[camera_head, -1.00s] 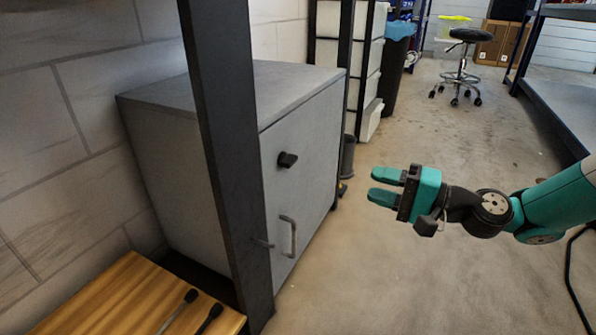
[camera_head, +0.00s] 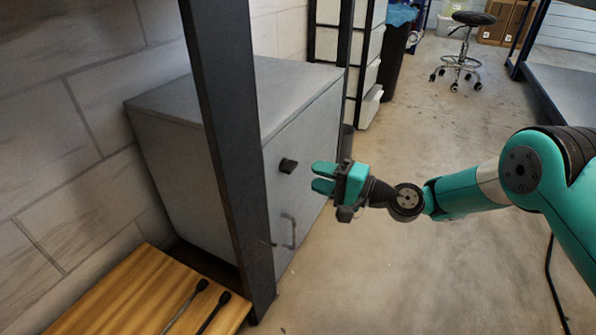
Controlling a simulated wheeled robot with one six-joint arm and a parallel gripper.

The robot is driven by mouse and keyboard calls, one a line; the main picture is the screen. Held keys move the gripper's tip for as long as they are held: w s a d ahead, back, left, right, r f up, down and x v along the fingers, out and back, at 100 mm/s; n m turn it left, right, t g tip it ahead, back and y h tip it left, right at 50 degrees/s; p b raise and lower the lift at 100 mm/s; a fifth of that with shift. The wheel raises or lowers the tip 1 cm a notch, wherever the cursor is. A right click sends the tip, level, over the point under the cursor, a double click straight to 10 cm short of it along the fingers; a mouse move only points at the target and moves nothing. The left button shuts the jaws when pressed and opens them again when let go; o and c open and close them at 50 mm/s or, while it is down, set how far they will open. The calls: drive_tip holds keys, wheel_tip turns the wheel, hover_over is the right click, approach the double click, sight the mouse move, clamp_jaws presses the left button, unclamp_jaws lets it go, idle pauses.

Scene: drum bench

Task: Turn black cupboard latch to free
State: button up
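The grey cupboard (camera_head: 215,140) stands against the wall at the left, with its door facing right. The black latch (camera_head: 288,165) is a small dark knob on the upper part of the door. A bar handle (camera_head: 289,232) sits below it. My gripper (camera_head: 318,178) is just right of the latch in the picture, its two green fingers pointing left towards the door. The fingers are apart with a gap between them, and nothing is held. A small gap shows between the fingertips and the latch.
A dark upright post (camera_head: 228,150) stands in front of the cupboard and hides part of it. A wooden board (camera_head: 135,295) with two black-ended sticks lies at the lower left. A shelf unit and a wheeled stool (camera_head: 462,50) are behind. The floor (camera_head: 400,270) is clear.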

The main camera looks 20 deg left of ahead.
sight(294, 168)
drive_tip(key=a, duration=0.2)
drive_tip(key=a+b, duration=0.1)
drive_tip(key=a, duration=0.2)
drive_tip(key=shift+w+a+b, duration=0.25)
drive_tip(key=shift+a+b, duration=0.1)
drive_tip(key=shift+a, duration=0.05)
clamp_jaws()
